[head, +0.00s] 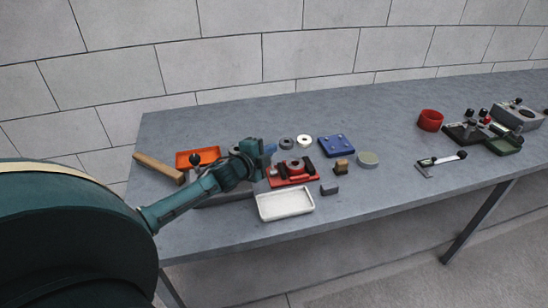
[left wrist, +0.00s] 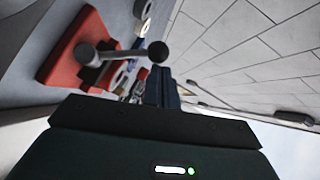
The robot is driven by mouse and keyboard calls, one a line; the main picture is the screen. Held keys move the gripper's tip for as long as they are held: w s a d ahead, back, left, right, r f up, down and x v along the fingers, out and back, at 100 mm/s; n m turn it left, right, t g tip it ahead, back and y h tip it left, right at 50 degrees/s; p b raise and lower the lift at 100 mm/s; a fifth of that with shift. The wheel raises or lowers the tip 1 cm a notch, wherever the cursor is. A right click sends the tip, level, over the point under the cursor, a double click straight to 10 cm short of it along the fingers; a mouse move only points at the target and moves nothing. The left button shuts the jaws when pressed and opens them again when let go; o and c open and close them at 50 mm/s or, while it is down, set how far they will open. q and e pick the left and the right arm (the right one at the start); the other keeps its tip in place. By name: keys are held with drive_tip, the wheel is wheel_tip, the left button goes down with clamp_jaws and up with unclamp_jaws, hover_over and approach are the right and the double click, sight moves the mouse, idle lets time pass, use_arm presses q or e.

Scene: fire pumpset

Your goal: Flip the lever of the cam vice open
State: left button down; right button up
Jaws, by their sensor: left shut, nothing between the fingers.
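A grey lever (left wrist: 122,53) with a black ball knob (left wrist: 158,52) stands out from a round pivot (left wrist: 88,53) in the left wrist view, beside a red block (left wrist: 70,45). My left gripper (head: 268,149) is shut and empty, close to the red fixture (head: 292,179) in the head view. Its blue fingers (left wrist: 165,92) show below the knob in the wrist view; I cannot tell whether they touch it. In the head view a black knob (head: 194,158) stands behind my left arm, and a dark grey body (head: 225,200) is partly hidden under it. My right gripper is out of view.
A white tray (head: 285,215) lies in front of the red fixture. An orange tray (head: 210,154) and a wooden handle (head: 158,167) lie at left.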

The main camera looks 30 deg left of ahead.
use_arm(q)
drive_tip(key=shift+w+a, duration=0.3)
drive_tip(key=shift+a, duration=0.05)
drive_tip(key=shift+w+a+f, duration=0.1)
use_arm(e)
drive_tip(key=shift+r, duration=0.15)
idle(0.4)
